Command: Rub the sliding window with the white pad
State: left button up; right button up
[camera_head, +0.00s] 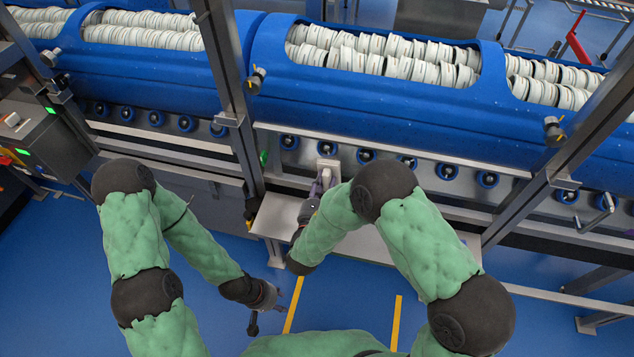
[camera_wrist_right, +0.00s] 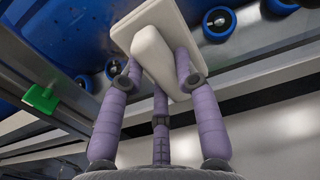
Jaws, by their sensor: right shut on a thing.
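The white pad (camera_wrist_right: 172,22) is a pale flat plate with a thick block-shaped grip (camera_wrist_right: 152,55) on its back. My right gripper (camera_head: 323,184) is shut on this grip with its purple fingers, and the pad (camera_head: 328,164) is held in front of the blue carrier's lower side, by the rollers. I cannot tell whether the pad touches anything. I cannot clearly make out a sliding window pane between the metal posts. My left gripper (camera_head: 264,306) hangs low over the blue floor, away from the pad; whether its fingers are open is unclear.
Blue tub carriers (camera_head: 390,105) full of white discs run across the back on rollers. Metal posts (camera_head: 235,100) stand in front. A grey shelf (camera_head: 350,243) lies under my right arm. A green handle (camera_wrist_right: 40,98) is left of the pad.

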jog(key=shift+s+d+b, duration=0.1)
jog(key=shift+d+b, duration=0.35)
jog(key=shift+b, duration=0.55)
dwell(0.7)
jog(key=shift+a, duration=0.1)
